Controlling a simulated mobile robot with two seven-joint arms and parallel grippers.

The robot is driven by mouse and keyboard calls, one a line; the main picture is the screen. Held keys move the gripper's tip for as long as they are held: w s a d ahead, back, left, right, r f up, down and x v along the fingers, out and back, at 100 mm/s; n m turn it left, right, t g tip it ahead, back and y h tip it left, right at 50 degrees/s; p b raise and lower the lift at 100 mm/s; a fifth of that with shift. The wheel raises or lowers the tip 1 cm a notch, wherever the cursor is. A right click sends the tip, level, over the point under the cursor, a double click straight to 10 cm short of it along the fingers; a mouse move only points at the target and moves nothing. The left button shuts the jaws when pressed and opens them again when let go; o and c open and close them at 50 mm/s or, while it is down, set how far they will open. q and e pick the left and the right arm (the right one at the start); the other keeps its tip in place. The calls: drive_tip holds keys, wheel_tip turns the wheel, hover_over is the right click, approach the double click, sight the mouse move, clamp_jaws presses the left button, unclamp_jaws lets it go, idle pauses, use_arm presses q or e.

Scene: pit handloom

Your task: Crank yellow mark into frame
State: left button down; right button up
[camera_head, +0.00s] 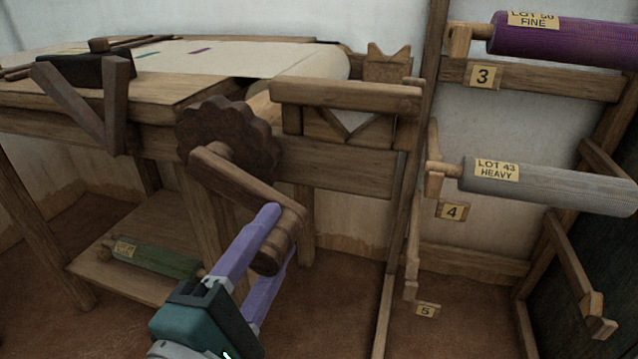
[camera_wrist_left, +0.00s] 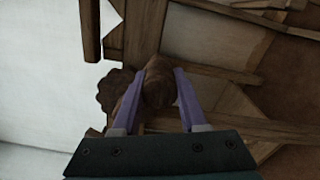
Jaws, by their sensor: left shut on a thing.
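A wooden crank arm (camera_head: 240,180) runs from a dark toothed wheel (camera_head: 228,138) at the loom's front, down and to the right. My left gripper (camera_head: 277,232) has its lilac fingers closed on the crank handle (camera_head: 274,252) at the arm's end. In the left wrist view the handle (camera_wrist_left: 157,88) sits between the two fingers. Pale cloth (camera_head: 250,58) stretches over the loom top and rolls over at its right end. It bears a green mark (camera_head: 147,54) and a purple mark (camera_head: 199,50). I see no yellow mark. My right gripper is not in view.
A rack on the right holds a purple roll (camera_head: 565,38) and a grey roll (camera_head: 545,185); its slot labelled 5 (camera_head: 426,310) looks empty. A green roll (camera_head: 150,256) lies on the low shelf (camera_head: 125,278). Loom posts and rails stand close around the crank.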

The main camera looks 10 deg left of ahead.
use_arm(q)
drive_tip(key=shift+c, duration=2.2)
unclamp_jaws()
drive_tip(key=s+p, duration=0.1)
drive_tip(key=s, duration=0.9)
drive_tip(key=shift+a, duration=0.4)
